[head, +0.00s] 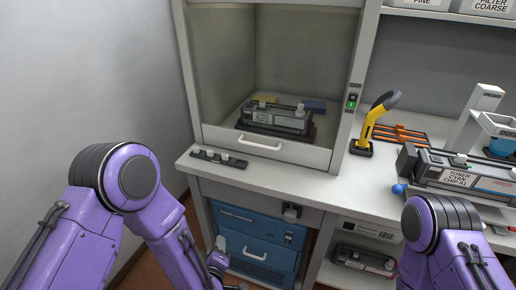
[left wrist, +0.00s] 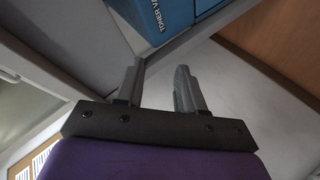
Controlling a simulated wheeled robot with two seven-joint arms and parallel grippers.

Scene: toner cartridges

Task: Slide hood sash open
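The hood sash (head: 232,138) is a clear pane with a white bottom rail, down close to the counter. Its curved white handle (head: 260,143) sits on the middle of the rail. My left gripper (head: 220,245) is low in front of the blue cabinet, well below the handle and apart from it. In the left wrist view, my left gripper (left wrist: 158,80) has two grey fingers spread with nothing between them. My right arm enters at the lower right, but its gripper is out of view.
A dark toner cartridge (head: 275,118) sits behind the sash. A strip with knobs (head: 218,159) lies on the counter before the hood. A yellow-handled tool (head: 370,125) and a cyan toner cartridge (head: 460,172) stand at right. The blue cabinet (head: 255,240) is underneath.

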